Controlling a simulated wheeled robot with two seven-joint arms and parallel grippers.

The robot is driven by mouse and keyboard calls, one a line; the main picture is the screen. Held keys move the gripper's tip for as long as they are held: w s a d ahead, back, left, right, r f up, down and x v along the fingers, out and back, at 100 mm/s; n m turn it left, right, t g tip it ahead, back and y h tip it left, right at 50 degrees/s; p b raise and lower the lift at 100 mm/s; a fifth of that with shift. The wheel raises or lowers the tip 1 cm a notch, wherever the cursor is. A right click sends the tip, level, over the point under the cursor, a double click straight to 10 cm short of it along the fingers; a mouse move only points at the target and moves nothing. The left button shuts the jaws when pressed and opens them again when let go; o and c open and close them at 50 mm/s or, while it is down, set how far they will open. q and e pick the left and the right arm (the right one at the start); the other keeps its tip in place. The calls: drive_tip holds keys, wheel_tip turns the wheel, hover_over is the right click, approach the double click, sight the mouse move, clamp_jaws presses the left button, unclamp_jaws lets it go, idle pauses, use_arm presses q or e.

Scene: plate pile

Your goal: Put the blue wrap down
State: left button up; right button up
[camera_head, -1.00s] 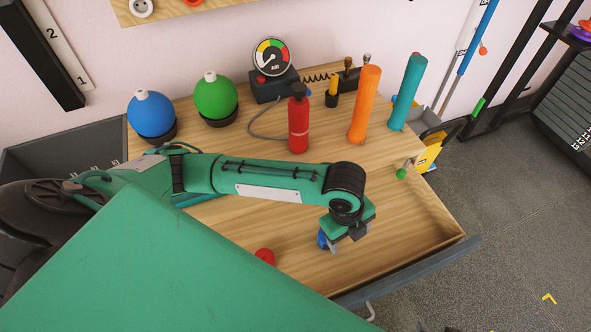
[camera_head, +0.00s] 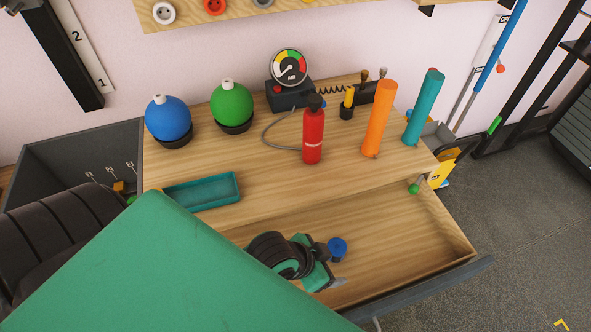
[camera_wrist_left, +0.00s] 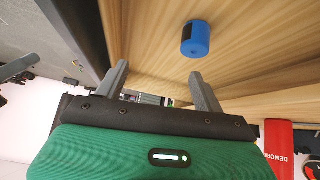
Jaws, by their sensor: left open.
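The blue wrap (camera_head: 337,245), a small roll with a blue top and a dark patch on its side, stands in the open wooden drawer (camera_head: 425,235). My left gripper (camera_head: 336,268) is low over the drawer, beside the wrap. In the left wrist view its fingers (camera_wrist_left: 160,82) are apart with nothing between them. The wrap also shows there (camera_wrist_left: 196,40), beyond the fingertips and clear of them. My right gripper is not in view.
On the worktop stand a red extinguisher (camera_head: 313,135), an orange cylinder (camera_head: 379,118), a teal cylinder (camera_head: 424,107), a blue ball (camera_head: 168,119), a green ball (camera_head: 232,102) and a gauge (camera_head: 289,67). A teal tray (camera_head: 202,191) lies at the left. The drawer's right part is clear.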

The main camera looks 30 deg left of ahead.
use_arm(q)
drive_tip(key=s+a+f+n+y, duration=0.1)
drive_tip(key=s+a+n+y, duration=0.1)
drive_tip(key=a, duration=0.4)
drive_tip(key=shift+s+a+f+n, duration=0.15)
drive_tip(key=shift+s+f+n, duration=0.2)
drive_tip(key=shift+s+n, duration=0.4)
